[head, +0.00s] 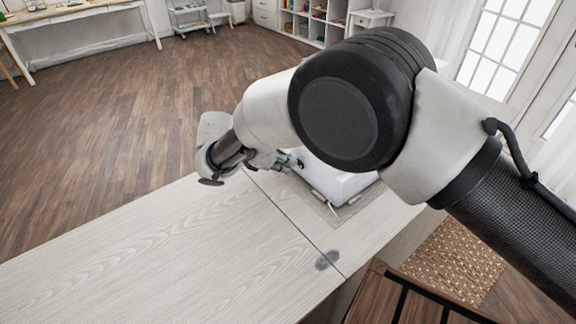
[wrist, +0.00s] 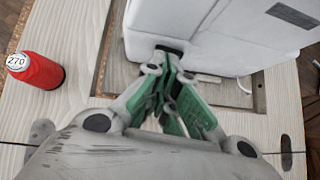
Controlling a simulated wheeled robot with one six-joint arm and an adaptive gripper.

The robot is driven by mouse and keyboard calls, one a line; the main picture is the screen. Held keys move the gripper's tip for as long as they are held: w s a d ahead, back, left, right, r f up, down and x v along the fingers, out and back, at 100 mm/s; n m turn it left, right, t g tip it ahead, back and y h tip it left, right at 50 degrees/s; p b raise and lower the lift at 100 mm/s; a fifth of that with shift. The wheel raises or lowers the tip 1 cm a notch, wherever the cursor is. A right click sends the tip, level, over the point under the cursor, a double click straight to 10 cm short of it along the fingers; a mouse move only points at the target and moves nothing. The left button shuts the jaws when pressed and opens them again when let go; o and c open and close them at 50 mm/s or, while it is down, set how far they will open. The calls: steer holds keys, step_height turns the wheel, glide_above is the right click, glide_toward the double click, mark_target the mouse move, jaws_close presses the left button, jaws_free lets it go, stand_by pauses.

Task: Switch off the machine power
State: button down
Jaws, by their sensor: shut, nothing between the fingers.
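The white sewing machine (wrist: 215,30) sits in the cabinet top. In the head view the machine (head: 335,182) is partly hidden behind my arm. My gripper (wrist: 170,60) is shut and empty, its green-sided fingers pointing at the lower part of the machine's near face. A small dark patch (wrist: 170,48) on that face is right at the fingertips and partly hidden by them; I cannot tell whether it is the power switch, its position, or whether the tips touch it. In the head view my gripper (head: 289,161) is beside the machine's end.
A red thread spool (wrist: 36,71) marked 270 stands on the cabinet top (head: 170,245), left of my gripper in the wrist view. A white cable (wrist: 243,86) lies by the machine. The cabinet top's left part is clear in the head view. A woven mat (head: 455,262) lies on the floor.

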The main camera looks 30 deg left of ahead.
steer(key=v, duration=1.1)
steer(key=shift+f, duration=0.2)
steer(key=shift+s, duration=0.15)
steer(key=s, duration=0.1)
steer(key=s+f, duration=0.1)
steer(key=s, duration=0.1)
steer(key=shift+a+f, duration=0.1)
steer(key=shift+f, duration=0.2)
steer(key=x, duration=0.9)
steer(key=shift+w+f, duration=0.2)
steer(key=shift+w+d+f, duration=0.1)
steer(key=shift+w+d, duration=0.45)
steer(key=shift+w, duration=0.4)
steer(key=shift+w+d, duration=0.5)
steer(key=shift+w, duration=0.45)
